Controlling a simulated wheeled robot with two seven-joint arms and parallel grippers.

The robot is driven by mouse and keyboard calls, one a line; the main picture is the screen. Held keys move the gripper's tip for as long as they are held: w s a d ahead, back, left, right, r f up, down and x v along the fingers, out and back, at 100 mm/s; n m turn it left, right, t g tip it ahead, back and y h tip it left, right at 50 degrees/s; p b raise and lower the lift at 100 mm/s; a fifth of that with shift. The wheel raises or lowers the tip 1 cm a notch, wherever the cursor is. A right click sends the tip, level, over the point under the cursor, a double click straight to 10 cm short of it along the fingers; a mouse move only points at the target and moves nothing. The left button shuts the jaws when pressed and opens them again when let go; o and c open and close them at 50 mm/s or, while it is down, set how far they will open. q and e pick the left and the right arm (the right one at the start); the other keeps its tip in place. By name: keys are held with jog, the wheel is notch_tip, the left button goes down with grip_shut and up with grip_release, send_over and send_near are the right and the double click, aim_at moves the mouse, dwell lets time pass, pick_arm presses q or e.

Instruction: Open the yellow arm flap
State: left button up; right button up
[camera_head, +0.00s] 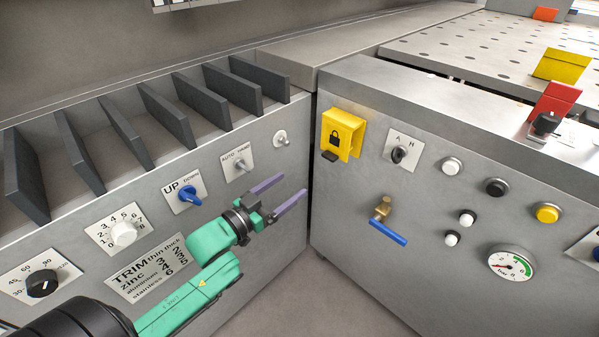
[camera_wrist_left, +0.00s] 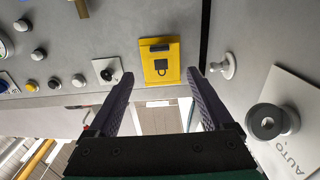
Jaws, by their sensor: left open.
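A yellow flap (camera_head: 343,130) with a black padlock sign is mounted at the upper left of the right-hand grey panel, near the corner. A dark tab sticks out at its lower edge. It appears closed, lying against the panel. In the left wrist view the flap (camera_wrist_left: 160,76) is upside down, between and beyond the fingertips. My left gripper (camera_head: 294,184) is open and empty, below and left of the flap, apart from it. Its two purple fingers point towards the right-hand panel. My right gripper is not in view.
A brass valve with a blue lever (camera_head: 388,233) sticks out below the flap. A key switch (camera_head: 399,154) and several buttons lie to its right. A toggle switch (camera_head: 281,138) is on the left panel. Other yellow (camera_head: 562,66) and red (camera_head: 555,101) flaps stand at the back right.

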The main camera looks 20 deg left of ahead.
aim_at(327, 158)
pick_arm(q)
jog(key=b+x, duration=0.1)
jog(key=x, duration=1.3)
jog(key=shift+w+d+r, duration=0.15)
jog(key=shift+w, duration=0.15)
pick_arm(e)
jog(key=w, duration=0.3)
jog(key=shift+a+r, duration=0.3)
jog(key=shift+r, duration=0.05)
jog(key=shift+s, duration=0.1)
pick_arm(q)
grip_shut()
